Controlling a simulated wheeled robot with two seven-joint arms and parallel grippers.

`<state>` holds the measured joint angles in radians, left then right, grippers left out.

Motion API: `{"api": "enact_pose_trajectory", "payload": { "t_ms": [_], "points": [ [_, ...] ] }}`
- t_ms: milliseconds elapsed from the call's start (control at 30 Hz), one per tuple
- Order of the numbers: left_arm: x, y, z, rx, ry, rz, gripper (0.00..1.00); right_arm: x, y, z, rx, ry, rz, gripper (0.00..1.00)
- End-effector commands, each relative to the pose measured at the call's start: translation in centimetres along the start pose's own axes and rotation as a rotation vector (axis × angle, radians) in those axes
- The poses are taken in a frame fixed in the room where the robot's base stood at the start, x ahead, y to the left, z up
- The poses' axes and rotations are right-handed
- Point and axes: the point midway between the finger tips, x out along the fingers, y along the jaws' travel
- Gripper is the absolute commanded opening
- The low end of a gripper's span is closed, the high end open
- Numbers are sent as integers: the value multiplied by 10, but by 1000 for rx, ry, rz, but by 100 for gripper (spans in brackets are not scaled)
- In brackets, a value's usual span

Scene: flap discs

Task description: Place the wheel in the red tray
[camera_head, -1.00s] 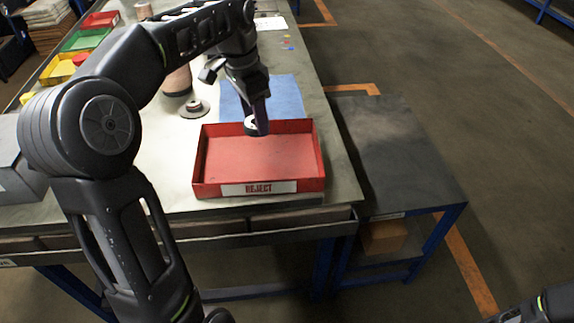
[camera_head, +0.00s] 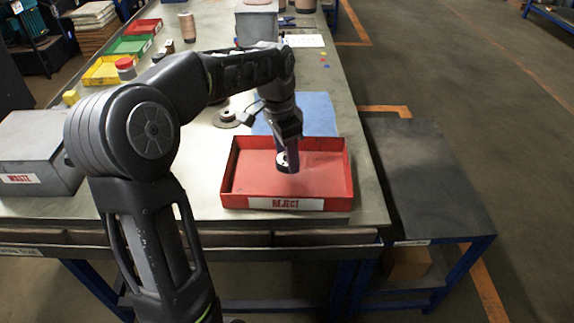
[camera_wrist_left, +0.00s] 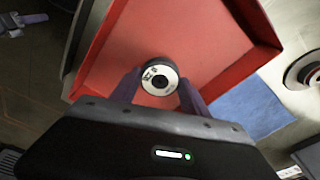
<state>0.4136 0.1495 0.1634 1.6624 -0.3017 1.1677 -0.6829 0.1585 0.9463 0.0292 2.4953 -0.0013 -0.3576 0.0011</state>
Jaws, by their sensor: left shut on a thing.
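The red tray (camera_head: 245,178), labelled REJECT, stands at the front right of the table. The wheel (camera_head: 283,159) is a small disc with a pale face and dark rim. It also shows in the left wrist view (camera_wrist_left: 159,78), over the tray's red floor. My left gripper (camera_head: 288,160) points down inside the tray's outline and is shut on the wheel, with a finger on each side. I cannot tell whether the wheel touches the floor. My right gripper is not in view.
A blue mat (camera_head: 310,112) lies behind the tray. A dark disc (camera_head: 227,118) sits on the table left of the mat. A grey box (camera_head: 40,150) labelled WASTE stands at the left. Yellow (camera_head: 102,72), green (camera_head: 128,46) and red (camera_head: 146,26) bins line the far left edge.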

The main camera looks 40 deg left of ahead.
Motion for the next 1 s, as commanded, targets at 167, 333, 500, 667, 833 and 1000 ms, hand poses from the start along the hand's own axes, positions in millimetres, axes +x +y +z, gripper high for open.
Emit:
{"api": "enact_pose_trajectory", "payload": {
  "t_ms": [167, 333, 500, 667, 833, 1000],
  "points": [
    [0, 0, 0, 0, 0, 0, 8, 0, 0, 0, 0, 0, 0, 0],
    [18, 1, 3, 1, -2, 2, 8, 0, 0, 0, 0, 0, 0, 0],
    [36, 0, 4, 0, 0, 1, 8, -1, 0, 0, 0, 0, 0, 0],
    [36, 0, 4, 0, 1, -1, 8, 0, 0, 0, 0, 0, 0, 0],
    [39, 0, 4, 1, 1, 0, 8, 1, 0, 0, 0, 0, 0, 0],
    [40, 0, 5, 1, 0, 0, 62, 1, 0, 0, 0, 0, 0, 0]
  ]
}}
